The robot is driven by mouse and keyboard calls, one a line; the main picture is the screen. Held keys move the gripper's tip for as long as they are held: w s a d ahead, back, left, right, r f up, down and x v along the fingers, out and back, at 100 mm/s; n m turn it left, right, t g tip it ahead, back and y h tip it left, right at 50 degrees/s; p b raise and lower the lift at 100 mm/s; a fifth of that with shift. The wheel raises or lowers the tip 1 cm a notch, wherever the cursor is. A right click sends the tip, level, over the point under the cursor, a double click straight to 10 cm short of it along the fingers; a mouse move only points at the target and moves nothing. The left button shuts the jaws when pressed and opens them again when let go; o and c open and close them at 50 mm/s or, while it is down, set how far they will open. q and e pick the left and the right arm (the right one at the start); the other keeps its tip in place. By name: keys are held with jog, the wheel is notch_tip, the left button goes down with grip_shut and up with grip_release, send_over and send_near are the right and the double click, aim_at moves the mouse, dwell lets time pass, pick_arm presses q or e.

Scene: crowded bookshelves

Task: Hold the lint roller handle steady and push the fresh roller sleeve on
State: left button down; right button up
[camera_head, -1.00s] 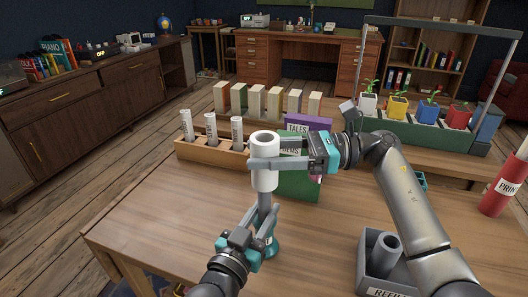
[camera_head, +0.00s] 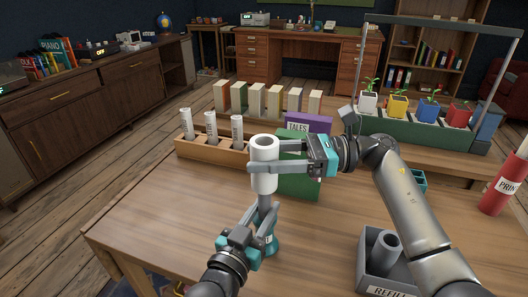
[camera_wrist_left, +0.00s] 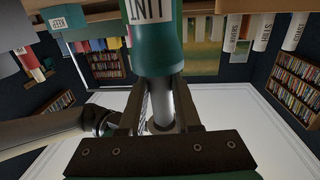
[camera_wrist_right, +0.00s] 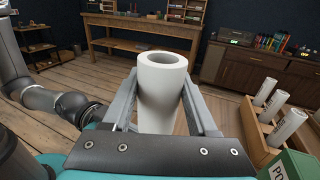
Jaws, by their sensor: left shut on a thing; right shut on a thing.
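The lint roller handle stands upright over the table, with a teal labelled grip (camera_head: 270,243) and a grey shaft (camera_head: 264,208). My left gripper (camera_head: 263,226) is shut on the handle, its fingers on both sides. The left wrist view shows the grip (camera_wrist_left: 154,40) and the shaft between the fingers. The white roller sleeve (camera_head: 264,178) is upright in line above the shaft, its lower end meeting it. My right gripper (camera_head: 272,160) is shut on the sleeve from the right. In the right wrist view the sleeve (camera_wrist_right: 160,95) has a hollow top; how deep the shaft sits inside is hidden.
A wooden rack (camera_head: 222,153) with several white rolls stands at the back left. A green box (camera_head: 300,178) and a purple one stand behind my right gripper. A grey refill tray (camera_head: 372,276) holding a tube is at the front right. The table's left front is clear.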

aim_at(264, 181)
jog(key=shift+f, duration=2.9)
jog(key=shift+r, duration=0.15)
jog(key=shift+r, duration=2.8)
jog(key=shift+f, duration=2.9)
